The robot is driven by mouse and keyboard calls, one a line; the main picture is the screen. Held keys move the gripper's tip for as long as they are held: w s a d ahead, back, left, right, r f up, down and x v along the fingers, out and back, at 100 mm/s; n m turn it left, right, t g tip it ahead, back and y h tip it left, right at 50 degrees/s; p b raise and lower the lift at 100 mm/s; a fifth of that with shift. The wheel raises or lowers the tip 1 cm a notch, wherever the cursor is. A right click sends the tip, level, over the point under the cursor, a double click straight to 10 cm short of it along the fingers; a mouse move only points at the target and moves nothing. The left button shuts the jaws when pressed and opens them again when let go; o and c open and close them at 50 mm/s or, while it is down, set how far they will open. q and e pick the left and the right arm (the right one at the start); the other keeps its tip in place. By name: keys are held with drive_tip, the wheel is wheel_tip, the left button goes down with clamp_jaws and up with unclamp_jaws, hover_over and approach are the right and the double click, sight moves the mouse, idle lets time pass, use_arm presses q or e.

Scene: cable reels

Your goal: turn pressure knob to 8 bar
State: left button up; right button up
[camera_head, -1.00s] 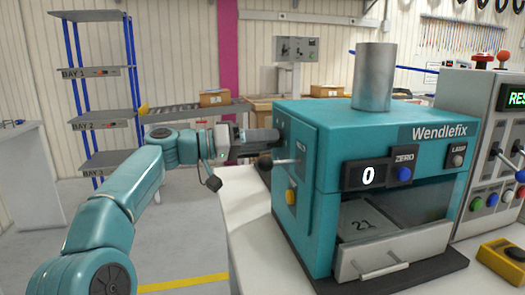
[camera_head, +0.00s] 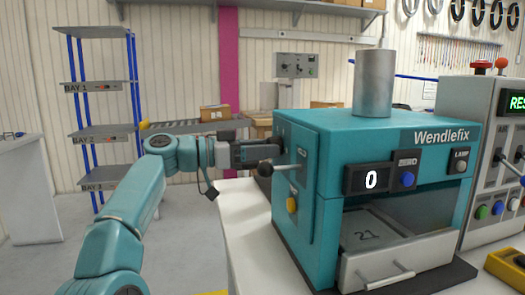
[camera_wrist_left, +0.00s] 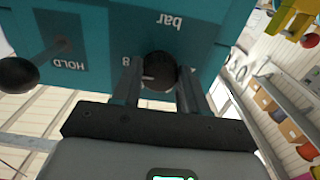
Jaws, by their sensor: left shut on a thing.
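The dark round pressure knob (camera_wrist_left: 160,72) is on the teal side panel of the Wendlefix machine (camera_head: 310,120). In the left wrist view it sits between the two fingers of my left gripper (camera_wrist_left: 159,80), which is shut on it. A pale mark shows on the knob's left side, toward the printed "8" (camera_wrist_left: 126,62). The word "bar" (camera_wrist_left: 170,20) appears upside down above it. In the head view my left gripper (camera_head: 264,150) reaches the machine's left side, and the knob is hidden there. My right gripper is not in view.
The HOLD lever with a black ball (camera_head: 265,168) sticks out just below my left gripper; it also shows in the left wrist view (camera_wrist_left: 18,75). A control box (camera_head: 490,130) and a yellow device (camera_head: 508,265) stand at the right. The display reads 0.

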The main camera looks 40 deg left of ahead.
use_arm(q)
drive_tip(key=shift+f, duration=0.1)
idle(0.4)
drive_tip(key=o, duration=1.1)
drive_tip(key=shift+c, duration=0.2)
